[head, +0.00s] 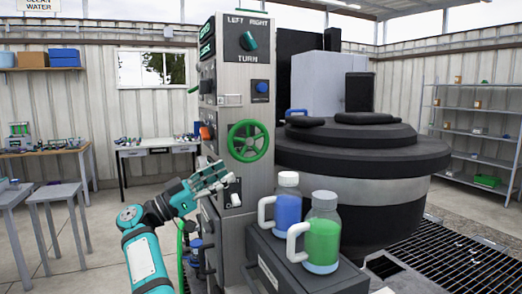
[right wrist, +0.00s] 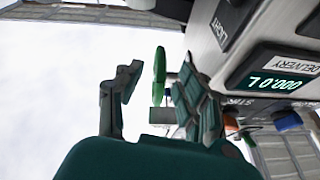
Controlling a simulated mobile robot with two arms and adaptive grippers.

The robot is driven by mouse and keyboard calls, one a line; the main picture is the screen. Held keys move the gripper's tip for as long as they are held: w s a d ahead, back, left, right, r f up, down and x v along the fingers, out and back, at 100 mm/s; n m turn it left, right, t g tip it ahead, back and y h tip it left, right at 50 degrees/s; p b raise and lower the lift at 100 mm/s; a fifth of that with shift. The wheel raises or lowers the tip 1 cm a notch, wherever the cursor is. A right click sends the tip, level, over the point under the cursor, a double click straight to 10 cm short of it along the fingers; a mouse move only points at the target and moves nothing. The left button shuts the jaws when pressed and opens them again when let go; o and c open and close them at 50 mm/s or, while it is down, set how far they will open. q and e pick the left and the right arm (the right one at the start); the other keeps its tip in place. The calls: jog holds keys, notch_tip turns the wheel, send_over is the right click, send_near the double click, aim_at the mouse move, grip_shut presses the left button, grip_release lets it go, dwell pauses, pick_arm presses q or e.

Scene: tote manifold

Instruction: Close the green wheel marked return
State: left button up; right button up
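The green spoked wheel (head: 248,141) is mounted on the front of the grey control column. I cannot read a "return" mark on it. In the right wrist view the wheel (right wrist: 159,72) shows edge-on, between and beyond the two spread fingers of my right gripper (right wrist: 157,88). The gripper is open, with a visible gap on the side of its left finger; I cannot tell whether the other finger touches the wheel.
The grey column (head: 236,95) carries a teal knob (head: 248,41), a blue button (head: 261,87) and a white switch (head: 235,199). A blue jug (head: 288,208) and a green jug (head: 322,240) stand on a dark box at right. A delivery display (right wrist: 275,83) shows beside the gripper.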

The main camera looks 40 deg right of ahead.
aim_at(253, 158)
jog(key=p+x, duration=0.3)
jog(key=x, duration=0.8)
jog(key=shift+s+d+r, duration=0.1)
jog(key=shift+d, duration=0.25)
jog(key=shift+c, duration=0.3)
grip_shut()
